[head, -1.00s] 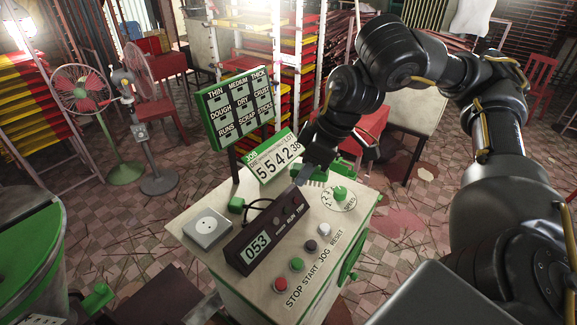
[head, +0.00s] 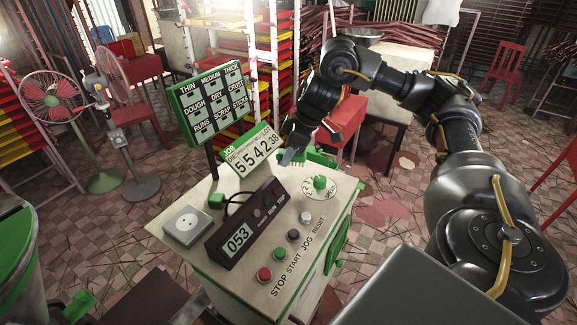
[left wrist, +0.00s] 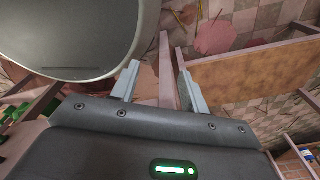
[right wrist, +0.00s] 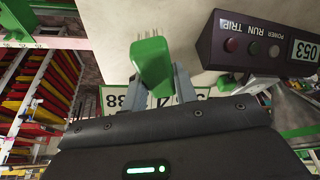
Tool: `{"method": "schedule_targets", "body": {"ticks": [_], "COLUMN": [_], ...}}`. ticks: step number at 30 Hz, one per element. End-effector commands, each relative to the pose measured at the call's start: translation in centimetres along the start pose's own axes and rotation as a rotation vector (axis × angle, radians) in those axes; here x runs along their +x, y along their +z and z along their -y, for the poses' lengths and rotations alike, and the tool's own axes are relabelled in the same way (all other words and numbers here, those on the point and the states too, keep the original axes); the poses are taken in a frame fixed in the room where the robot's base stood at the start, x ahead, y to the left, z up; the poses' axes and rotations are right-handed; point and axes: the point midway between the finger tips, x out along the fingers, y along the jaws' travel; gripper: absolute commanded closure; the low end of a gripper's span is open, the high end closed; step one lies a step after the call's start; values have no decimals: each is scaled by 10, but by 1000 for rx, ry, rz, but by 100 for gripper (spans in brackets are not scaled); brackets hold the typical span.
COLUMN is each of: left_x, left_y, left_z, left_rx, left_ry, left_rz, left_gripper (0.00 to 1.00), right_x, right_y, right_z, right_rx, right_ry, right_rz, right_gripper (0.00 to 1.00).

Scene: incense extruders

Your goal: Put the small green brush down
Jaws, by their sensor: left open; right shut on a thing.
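The small green brush (right wrist: 152,66) sits between the fingers of my right gripper (right wrist: 160,88), which is shut on it. Thin bristles stick out from its far end, over the pale top of the control cabinet. In the head view my right gripper (head: 291,156) is at the cabinet's back edge, beside the job number sign; green parts of the brush (head: 318,157) show next to it. I cannot tell whether the brush touches the cabinet top (head: 240,190). My left gripper (left wrist: 158,82) is open and empty in the left wrist view, and out of the head view.
The cabinet top holds a speed knob (head: 320,182), several buttons, a dark display box (head: 243,232) and a grey square block (head: 187,226). The job sign (head: 254,150) and a label board (head: 212,103) stand behind. A large round grey thing (left wrist: 75,35) is near my left gripper.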

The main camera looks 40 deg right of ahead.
Motion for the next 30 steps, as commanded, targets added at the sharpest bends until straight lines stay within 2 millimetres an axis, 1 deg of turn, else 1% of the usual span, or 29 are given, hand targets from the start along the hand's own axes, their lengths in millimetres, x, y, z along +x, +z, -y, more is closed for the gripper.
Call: {"method": "schedule_targets", "body": {"ticks": [1, 8, 11, 12, 13, 15, 18, 29, 30], "left_x": [-3, -3, -6, -12, -15, -18, -19, -17, -17], "left_y": [0, -1, -3, -4, -4, -4, -4, -3, -3], "left_z": [0, 0, 0, 0, 0, 1, 0, 0, 0], "left_rx": [0, 0, 0, 0, 0, 0, 0, 0, 0], "left_ry": [0, 0, 0, 0, 0, -1, 0, 0, 0], "left_rz": [1, -1, -3, -3, -4, -3, -3, -2, -2], "left_gripper": [55, 55, 55, 55, 55, 55, 55, 55, 55], "right_x": [2, 7, 16, 20, 24, 33, 40, 45, 46], "right_y": [0, 1, 6, 8, 10, 12, 15, 17, 17], "right_z": [-2, -6, -14, -13, -13, -13, -13, -13, -12], "right_rx": [2, 0, 3, 2, 1, 0, 0, 0, 0], "right_ry": [-1, -1, -1, -1, -2, -1, 0, -1, -1], "right_rz": [1, -1, 4, 5, 5, 3, 0, 0, 0], "right_gripper": [96, 96, 96, 96, 96, 96, 96, 96, 70]}}
